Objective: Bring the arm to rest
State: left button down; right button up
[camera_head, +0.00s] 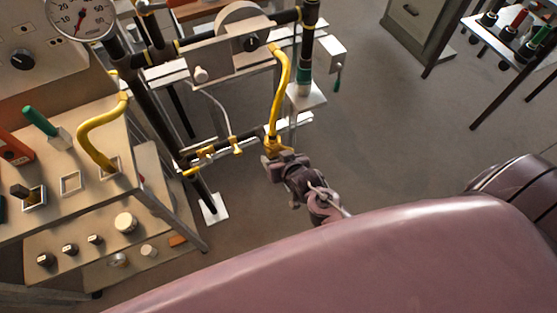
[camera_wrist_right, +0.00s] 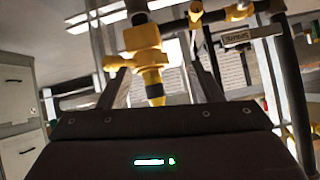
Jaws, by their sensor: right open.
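My right gripper (camera_head: 270,157) is in the middle of the head view, right below the lower end of a yellow curved hose (camera_head: 282,85). In the right wrist view its two fingers (camera_wrist_right: 161,75) stand apart, open. A yellow fitting (camera_wrist_right: 146,50) shows between the fingers there. I cannot tell whether the fingers touch it. My left gripper is not in view.
A dark pipe frame (camera_head: 155,95) with yellow fittings stands beside the gripper. A control bench (camera_head: 75,215) with knobs and a second yellow hose (camera_head: 88,135) is at left. A grey cabinet (camera_head: 415,25) and a rack (camera_head: 515,45) stand far right. The grey floor (camera_head: 400,135) between is clear.

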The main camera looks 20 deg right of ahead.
jog(key=shift+s+f, duration=0.3)
jog(key=shift+f, duration=0.3)
